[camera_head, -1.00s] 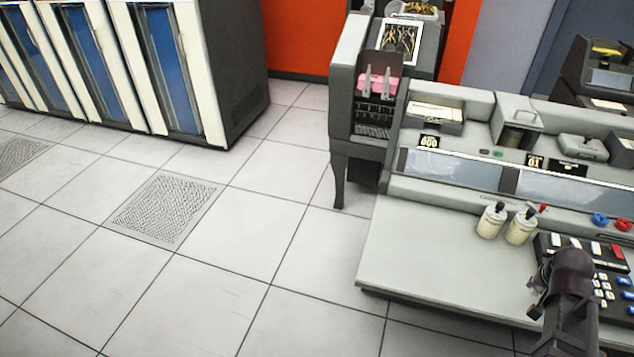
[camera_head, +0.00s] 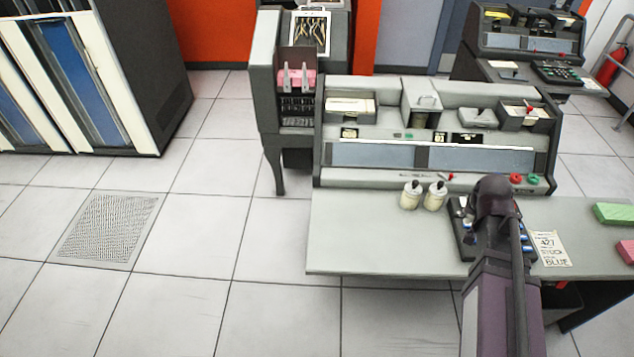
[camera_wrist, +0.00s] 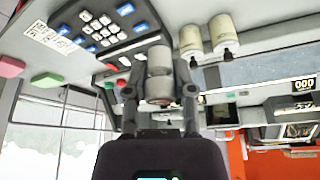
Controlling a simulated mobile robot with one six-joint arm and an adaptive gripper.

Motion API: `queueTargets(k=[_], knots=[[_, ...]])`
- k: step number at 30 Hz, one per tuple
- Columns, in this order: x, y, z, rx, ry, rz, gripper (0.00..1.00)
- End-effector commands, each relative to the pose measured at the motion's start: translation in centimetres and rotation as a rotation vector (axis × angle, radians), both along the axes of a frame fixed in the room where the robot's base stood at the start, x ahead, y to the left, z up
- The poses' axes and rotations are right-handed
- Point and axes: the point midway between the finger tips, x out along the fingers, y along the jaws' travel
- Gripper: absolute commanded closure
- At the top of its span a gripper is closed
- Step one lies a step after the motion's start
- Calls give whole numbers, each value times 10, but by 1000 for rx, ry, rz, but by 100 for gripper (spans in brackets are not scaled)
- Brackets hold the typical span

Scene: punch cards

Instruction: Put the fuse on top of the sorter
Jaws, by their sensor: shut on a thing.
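My gripper (camera_wrist: 159,88) is shut on a pale grey-cream cylinder with a coppery end, which looks like the fuse (camera_wrist: 160,62). The wrist picture is upside down. In the head view my arm hides the gripper and fuse, over the desk's keypad area. The sorter appears to be the grey machine on legs (camera_head: 263,95) at the back, left of the desk console, with pink cards in its front. A white tray of yellow-handled tools (camera_head: 310,14) lies on its top. The fuse is held apart from the sorter.
A note (camera_head: 549,248) and a green block (camera_head: 614,213) lie to the right. Open floor (camera_head: 210,230) spreads left of the desk.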

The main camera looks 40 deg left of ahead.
Motion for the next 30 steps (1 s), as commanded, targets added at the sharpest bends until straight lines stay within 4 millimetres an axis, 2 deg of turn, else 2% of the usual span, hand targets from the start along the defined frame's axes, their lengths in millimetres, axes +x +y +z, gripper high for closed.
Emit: queueTargets(k=[1, 18, 24, 30], knots=[[0, 0, 17, 0, 0, 0, 100], [0, 0, 105, 0, 0, 0, 100], [0, 0, 119, 0, 0, 0, 100], [0, 0, 121, 0, 0, 0, 100]])
